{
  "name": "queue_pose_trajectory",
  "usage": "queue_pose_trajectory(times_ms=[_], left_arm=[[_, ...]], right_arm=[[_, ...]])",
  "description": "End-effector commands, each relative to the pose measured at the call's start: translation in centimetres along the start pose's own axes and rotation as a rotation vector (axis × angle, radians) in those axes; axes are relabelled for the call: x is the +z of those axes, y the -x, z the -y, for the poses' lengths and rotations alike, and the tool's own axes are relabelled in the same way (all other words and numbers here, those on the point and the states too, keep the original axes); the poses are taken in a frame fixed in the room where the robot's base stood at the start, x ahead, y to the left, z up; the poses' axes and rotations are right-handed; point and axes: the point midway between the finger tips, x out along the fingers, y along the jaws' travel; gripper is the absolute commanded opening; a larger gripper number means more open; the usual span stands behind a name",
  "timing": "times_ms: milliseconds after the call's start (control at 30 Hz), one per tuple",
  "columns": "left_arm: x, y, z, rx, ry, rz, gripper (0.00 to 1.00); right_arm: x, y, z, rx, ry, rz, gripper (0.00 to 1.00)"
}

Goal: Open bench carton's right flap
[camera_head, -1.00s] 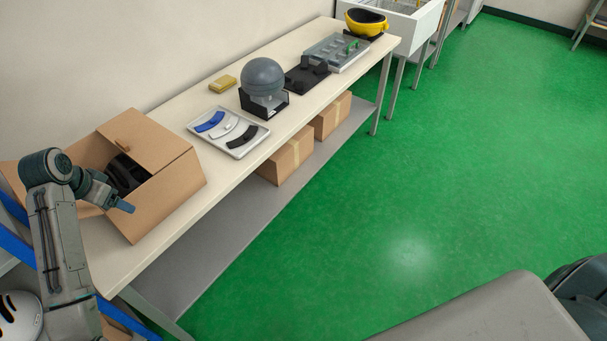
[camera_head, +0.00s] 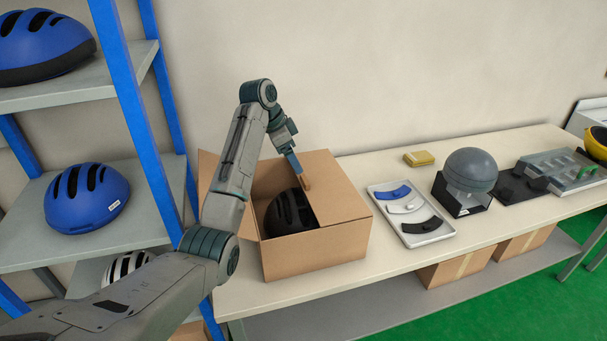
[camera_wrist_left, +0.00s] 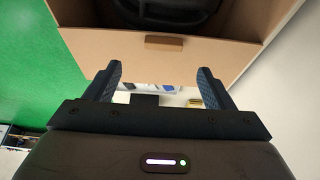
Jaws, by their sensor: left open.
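The brown bench carton (camera_head: 318,252) stands on the bench. Its right flap (camera_head: 336,188) lies across the right part of the top, with a small brown tab (camera_head: 305,181) on its inner edge. The left part of the carton is open, and a black helmet (camera_head: 290,211) shows inside. My left gripper (camera_head: 294,163) is above the carton, just by the tab. In the left wrist view, its two fingers (camera_wrist_left: 158,84) are spread and empty, with the tab (camera_wrist_left: 164,40) ahead between them. I cannot tell whether a finger touches the flap. My right gripper is not in view.
A blue-framed rack (camera_head: 134,110) with helmets stands left of the bench. On the bench (camera_head: 362,273), right of the carton, are a tray (camera_head: 428,236) of pads, a yellow block (camera_head: 419,158) and a grey dome on a stand (camera_head: 470,172). Boxes (camera_head: 455,271) sit below.

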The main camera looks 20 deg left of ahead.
Motion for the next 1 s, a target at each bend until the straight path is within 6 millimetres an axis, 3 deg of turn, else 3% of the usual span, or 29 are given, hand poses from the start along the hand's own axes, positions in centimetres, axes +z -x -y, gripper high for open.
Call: queue_pose_trajectory(times_ms=[200, 400, 800, 833, 1000], left_arm=[[-0.1, -4.2, -0.1, 0.004, 0.002, 0.002, 0.76], [0.0, -6.9, 0.0, 0.001, 0.002, 0.002, 0.76], [0.1, -8.0, 0.0, -0.001, 0.002, 0.001, 0.76], [0.1, -8.0, 0.0, -0.001, 0.002, 0.001, 0.74], [0.1, -8.0, 0.0, -0.001, 0.002, 0.001, 0.41]], right_arm=[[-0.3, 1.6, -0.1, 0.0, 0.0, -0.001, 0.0], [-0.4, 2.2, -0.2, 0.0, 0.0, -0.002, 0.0], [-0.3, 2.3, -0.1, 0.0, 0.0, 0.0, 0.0], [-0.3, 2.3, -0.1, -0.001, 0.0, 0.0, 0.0], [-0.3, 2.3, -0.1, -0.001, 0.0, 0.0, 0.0]])
